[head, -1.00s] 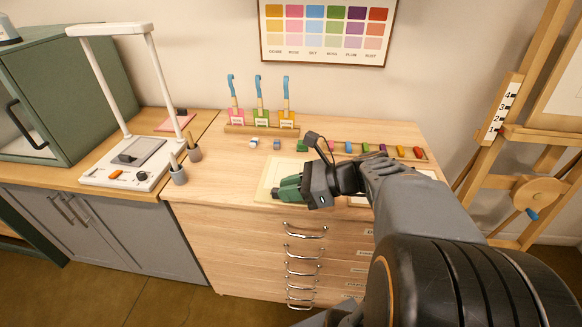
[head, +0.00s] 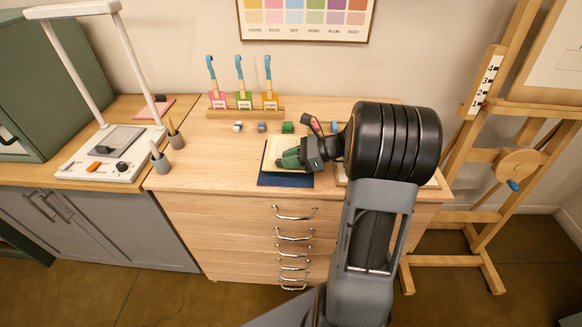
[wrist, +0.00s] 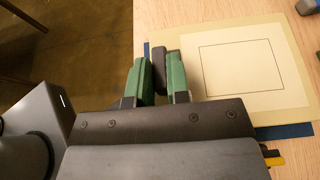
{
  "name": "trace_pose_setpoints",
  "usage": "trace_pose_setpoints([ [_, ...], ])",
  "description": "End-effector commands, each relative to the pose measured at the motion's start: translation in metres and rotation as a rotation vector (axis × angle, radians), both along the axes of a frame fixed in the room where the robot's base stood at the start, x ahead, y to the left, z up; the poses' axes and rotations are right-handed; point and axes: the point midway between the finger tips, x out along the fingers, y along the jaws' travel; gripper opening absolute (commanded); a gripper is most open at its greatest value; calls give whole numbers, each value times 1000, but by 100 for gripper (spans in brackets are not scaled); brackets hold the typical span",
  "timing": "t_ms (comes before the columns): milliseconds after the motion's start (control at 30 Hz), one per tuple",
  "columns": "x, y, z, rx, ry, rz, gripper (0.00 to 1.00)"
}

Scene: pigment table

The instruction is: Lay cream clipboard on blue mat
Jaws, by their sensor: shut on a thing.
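The cream clipboard (head: 272,150) is over the blue mat (head: 285,180) on the wooden cabinet top. The mat shows along the clipboard's near edge. In the wrist view the clipboard (wrist: 290,98) carries a paler sheet with a thin black rectangle, and strips of the mat (wrist: 285,131) show past its edges. My gripper (head: 289,160) is at the clipboard's near right part. In the wrist view its green fingers (wrist: 158,80) are shut on a dark upright piece at the clipboard's edge, seemingly its clip. I cannot tell whether the clipboard touches the mat or is slightly above it.
A small green block (head: 287,127) and other small blocks lie behind the clipboard. A rack of blue-handled tools (head: 246,108) stands farther back. A wooden easel (head: 490,150) stands at right. My arm hides the right part of the top.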

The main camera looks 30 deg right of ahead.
Motion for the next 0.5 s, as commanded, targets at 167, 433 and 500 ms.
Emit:
trace_pose_setpoints([
  [167, 4, -4, -12, 1, 0, 0, 0],
  [433, 4, -3, -37, 0, 0, 0, 0],
  [500, 4, -3, -36, 0, -1, 0, 0],
])
